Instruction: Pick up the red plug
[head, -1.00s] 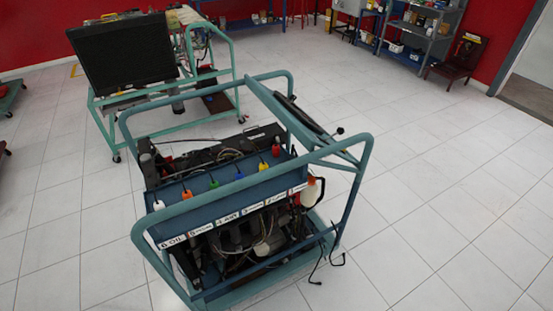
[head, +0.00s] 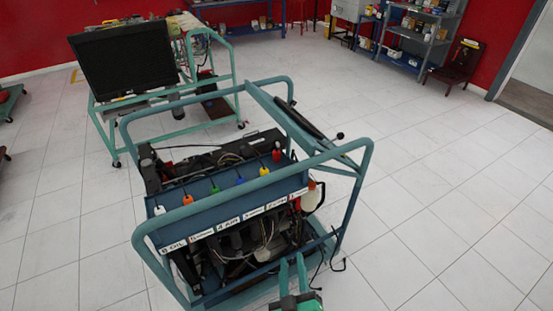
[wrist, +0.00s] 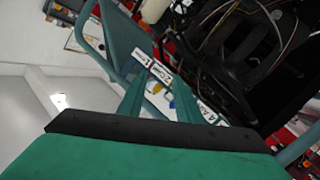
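The red plug (head: 276,155) stands upright at the right end of a row of coloured plugs on the blue panel (head: 228,197) of the engine trainer. It has a dark upper part. My gripper (head: 292,262) is at the bottom of the head view, in front of the trainer's lower right side, well apart from the red plug. Its two teal fingers are apart with nothing seen between them. In the wrist view the fingers (wrist: 148,92) point towards the trainer's labelled panel (wrist: 160,72). I cannot make out the red plug there.
Yellow (head: 264,170), blue (head: 239,179), green (head: 214,188) and orange (head: 187,198) plugs line the panel. A teal tube frame (head: 353,205) surrounds the trainer, with a white bottle (head: 312,196) at its right. A second trainer with a black screen (head: 122,58) stands behind. Floor is clear at right.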

